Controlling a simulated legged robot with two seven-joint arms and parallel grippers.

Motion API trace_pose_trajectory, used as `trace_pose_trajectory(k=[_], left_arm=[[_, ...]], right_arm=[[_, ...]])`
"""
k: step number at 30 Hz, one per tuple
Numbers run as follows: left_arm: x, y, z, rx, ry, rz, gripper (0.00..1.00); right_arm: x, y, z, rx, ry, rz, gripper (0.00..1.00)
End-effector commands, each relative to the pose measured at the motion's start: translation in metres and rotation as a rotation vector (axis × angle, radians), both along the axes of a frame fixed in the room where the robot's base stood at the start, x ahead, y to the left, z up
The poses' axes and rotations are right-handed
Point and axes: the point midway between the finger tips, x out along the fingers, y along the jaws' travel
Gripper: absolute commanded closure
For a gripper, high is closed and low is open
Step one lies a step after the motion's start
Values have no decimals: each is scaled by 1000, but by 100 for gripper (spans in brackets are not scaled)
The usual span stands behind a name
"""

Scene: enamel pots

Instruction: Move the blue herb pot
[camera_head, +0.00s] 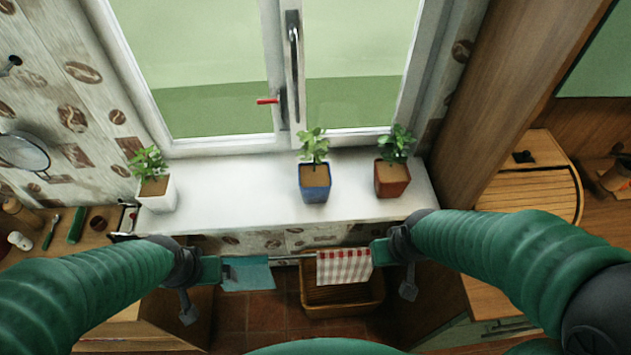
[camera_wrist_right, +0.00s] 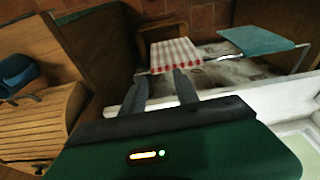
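The blue herb pot (camera_head: 314,186) stands upright on the white windowsill (camera_head: 245,200), a little right of its middle, with a green plant growing from brown soil. My left gripper (camera_head: 222,270) is in front of and below the sill, left of the pot, by a teal cloth; its finger gap is not clear in the head view. My right gripper (camera_head: 368,254) is in front of and below the sill, right of the pot. In the right wrist view my right gripper (camera_wrist_right: 162,88) shows two fingers apart with nothing between them. Both grippers are apart from the pot.
A white herb pot (camera_head: 157,192) stands at the sill's left end and a red-brown one (camera_head: 391,179) to the right. A checked cloth (camera_head: 343,266) and a teal cloth (camera_head: 248,274) hang below the sill. A basket (camera_head: 342,299) is on the floor. The window (camera_head: 270,70) rises behind.

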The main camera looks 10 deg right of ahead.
Motion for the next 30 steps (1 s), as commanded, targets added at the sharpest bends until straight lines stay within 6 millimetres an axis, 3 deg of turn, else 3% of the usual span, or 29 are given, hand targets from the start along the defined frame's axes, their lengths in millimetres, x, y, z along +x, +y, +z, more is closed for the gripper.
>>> trace_pose_trajectory(k=[4,8,11,12,14,16,19,24,30], left_arm=[[0,0,0,0,0,0,11],[0,0,-4,0,0,0,11],[0,0,-15,0,0,0,11],[0,0,-21,0,0,0,11],[0,0,-30,0,0,0,11],[0,0,-41,0,0,0,11],[0,0,-53,0,0,0,11],[0,0,-68,0,0,0,11],[0,0,-77,0,0,0,11]], right_arm=[[0,0,0,0,0,0,64],[7,-4,-9,-2,-17,-16,79],[34,-14,-42,3,-93,-71,92],[49,-18,-61,23,-143,-103,98],[73,-18,-91,88,-232,-159,100],[99,-9,-122,219,-344,-236,100],[126,12,-147,476,-492,-370,100],[146,31,-142,911,-681,-608,100],[151,20,-115,1296,-839,-830,100]])
